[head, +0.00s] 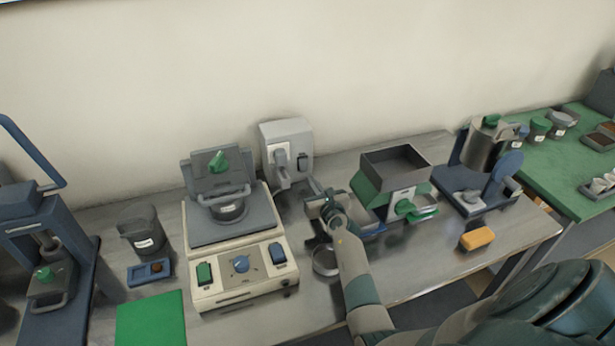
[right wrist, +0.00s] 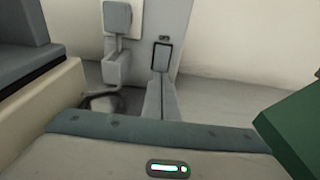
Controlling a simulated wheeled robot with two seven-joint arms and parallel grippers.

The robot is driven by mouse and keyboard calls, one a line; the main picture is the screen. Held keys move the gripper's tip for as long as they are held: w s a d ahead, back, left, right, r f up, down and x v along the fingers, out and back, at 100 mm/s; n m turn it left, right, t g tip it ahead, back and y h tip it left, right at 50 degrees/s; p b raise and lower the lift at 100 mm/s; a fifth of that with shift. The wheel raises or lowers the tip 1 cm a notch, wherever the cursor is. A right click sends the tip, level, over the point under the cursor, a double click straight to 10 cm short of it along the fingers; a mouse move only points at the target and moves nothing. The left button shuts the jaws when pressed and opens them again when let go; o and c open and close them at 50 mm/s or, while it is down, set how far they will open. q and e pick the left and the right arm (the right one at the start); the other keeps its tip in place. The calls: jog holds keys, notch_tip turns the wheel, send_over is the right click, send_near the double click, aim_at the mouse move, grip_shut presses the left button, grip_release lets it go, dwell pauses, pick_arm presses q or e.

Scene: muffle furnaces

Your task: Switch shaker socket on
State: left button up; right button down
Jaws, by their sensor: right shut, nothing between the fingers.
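The grey socket box (head: 297,136) stands on the bench against the wall, behind the shaker. A plug (head: 281,160) sits on its left half, and a dark rocker switch (head: 303,162) is on its right half. The right wrist view also shows the plug (right wrist: 117,18) and the switch (right wrist: 161,57). My right gripper (head: 313,184) is shut and empty, just in front of and below the switch. In the right wrist view its fingers (right wrist: 157,82) point up toward the switch; whether they touch it I cannot tell. My left gripper is not in view.
The cream shaker (head: 215,297), with a pan clamped on top, stands left of my right arm. A green-sided hopper (head: 371,191) is close on the right. A small round dish (head: 325,262) lies beside my forearm. An orange block (head: 477,238) lies further right.

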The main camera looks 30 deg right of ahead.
aim_at(304, 171)
jog(key=shift+b+x, duration=0.35)
jog(key=shift+x, duration=2)
